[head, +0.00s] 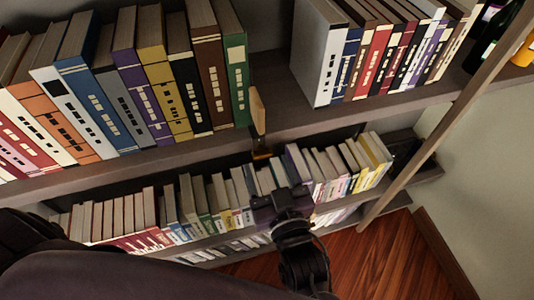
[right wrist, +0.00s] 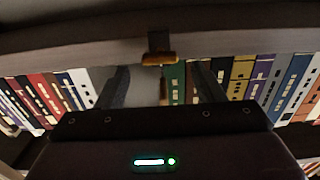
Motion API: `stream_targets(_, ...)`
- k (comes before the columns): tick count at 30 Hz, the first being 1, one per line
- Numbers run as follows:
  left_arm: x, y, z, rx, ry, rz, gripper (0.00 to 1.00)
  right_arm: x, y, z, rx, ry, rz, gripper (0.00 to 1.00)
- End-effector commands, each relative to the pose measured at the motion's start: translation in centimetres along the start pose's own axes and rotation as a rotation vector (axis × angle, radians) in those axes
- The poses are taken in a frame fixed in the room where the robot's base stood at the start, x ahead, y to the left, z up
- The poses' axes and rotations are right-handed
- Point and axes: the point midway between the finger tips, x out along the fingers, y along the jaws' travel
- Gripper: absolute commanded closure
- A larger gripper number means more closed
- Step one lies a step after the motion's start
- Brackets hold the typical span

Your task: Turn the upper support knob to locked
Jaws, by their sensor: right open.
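The upper support knob (head: 262,155) is a small orange-brown piece on a dark bracket at the front edge of the upper shelf. In the right wrist view the knob (right wrist: 159,58) lies crosswise, at top centre. My right gripper (head: 272,182) is just below and in front of it in the head view. In the right wrist view the gripper (right wrist: 163,78) is open, its two dark fingers apart on either side of the knob's line. Nothing is held between them. I cannot tell whether the fingertips touch the knob. My left gripper is not in view.
A wooden upright piece (head: 258,110) stands above the bracket, beside a green book (head: 236,80). Books line the upper shelf (head: 275,120) on both sides of a bare gap. The lower shelf's books (head: 215,200) are close to my right gripper. A slanted post (head: 440,125) stands at right.

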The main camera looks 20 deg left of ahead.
Motion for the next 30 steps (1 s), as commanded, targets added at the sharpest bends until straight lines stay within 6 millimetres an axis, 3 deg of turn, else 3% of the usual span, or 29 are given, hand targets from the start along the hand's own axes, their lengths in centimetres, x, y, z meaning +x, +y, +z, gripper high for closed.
stream_targets(6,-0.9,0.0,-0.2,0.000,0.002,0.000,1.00,2.7,0.0,-0.1,-0.001,0.000,0.000,0.38)
stream_targets(17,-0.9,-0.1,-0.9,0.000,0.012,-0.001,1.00,3.2,0.0,0.1,0.000,-0.001,-0.001,0.40)
stream_targets(27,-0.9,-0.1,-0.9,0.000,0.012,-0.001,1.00,3.2,0.0,0.1,0.000,-0.001,-0.001,0.83)
stream_targets(30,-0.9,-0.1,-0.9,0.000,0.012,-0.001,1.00,3.2,0.0,0.1,0.002,-0.001,-0.001,0.83)
